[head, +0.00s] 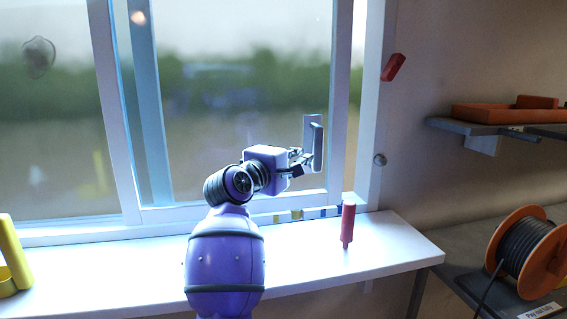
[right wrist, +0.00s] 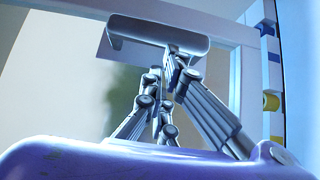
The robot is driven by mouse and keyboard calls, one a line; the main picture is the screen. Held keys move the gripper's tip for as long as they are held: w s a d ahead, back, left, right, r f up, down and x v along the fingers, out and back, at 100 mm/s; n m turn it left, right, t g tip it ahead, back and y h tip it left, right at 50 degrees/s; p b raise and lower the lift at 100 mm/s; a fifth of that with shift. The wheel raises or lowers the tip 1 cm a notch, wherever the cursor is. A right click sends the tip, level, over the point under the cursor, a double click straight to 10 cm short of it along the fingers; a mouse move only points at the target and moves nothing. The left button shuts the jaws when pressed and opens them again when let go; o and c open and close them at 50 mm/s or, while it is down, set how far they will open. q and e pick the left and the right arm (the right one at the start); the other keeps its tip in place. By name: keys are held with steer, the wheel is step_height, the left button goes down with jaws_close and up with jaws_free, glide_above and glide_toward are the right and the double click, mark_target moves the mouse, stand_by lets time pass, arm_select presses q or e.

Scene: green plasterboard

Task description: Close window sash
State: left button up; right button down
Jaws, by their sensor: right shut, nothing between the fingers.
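The sliding window sash (head: 343,100) has a white frame and a grey bar handle (head: 318,147) on its right stile. A narrow strip of the outdoors shows between that stile and the right jamb (head: 376,100). My right gripper (head: 299,161) is shut and empty, at the left side of the handle. In the right wrist view the closed fingertips (right wrist: 178,62) are at the handle bar (right wrist: 158,32); I cannot tell whether they touch it. My left gripper is not in view.
A red cylindrical tool (head: 348,225) stands on the white sill (head: 395,250) below the handle. A yellow object (head: 12,255) is at the sill's left end. To the right are a shelf with an orange tray (head: 490,113) and an orange cable reel (head: 530,250).

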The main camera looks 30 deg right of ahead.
mark_target(320, 155)
steer(key=d, duration=0.1)
steer(key=s+d, duration=0.2)
steer(key=shift+d+r, duration=0.2)
steer(key=shift+r, duration=0.1)
steer(key=d, duration=0.1)
steer(key=d+p, duration=0.1)
steer(key=d, duration=0.1)
steer(key=shift+s+d+f, duration=0.15)
steer(key=shift+d+f, duration=0.05)
steer(key=shift+d, duration=0.05)
steer(key=shift+d+f, duration=0.15)
steer(key=shift+d, duration=0.05)
steer(key=shift+a, duration=0.55)
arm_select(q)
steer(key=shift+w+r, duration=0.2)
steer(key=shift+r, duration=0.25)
arm_select(e)
steer(key=v, duration=1.1)
steer(key=shift+s, duration=0.2)
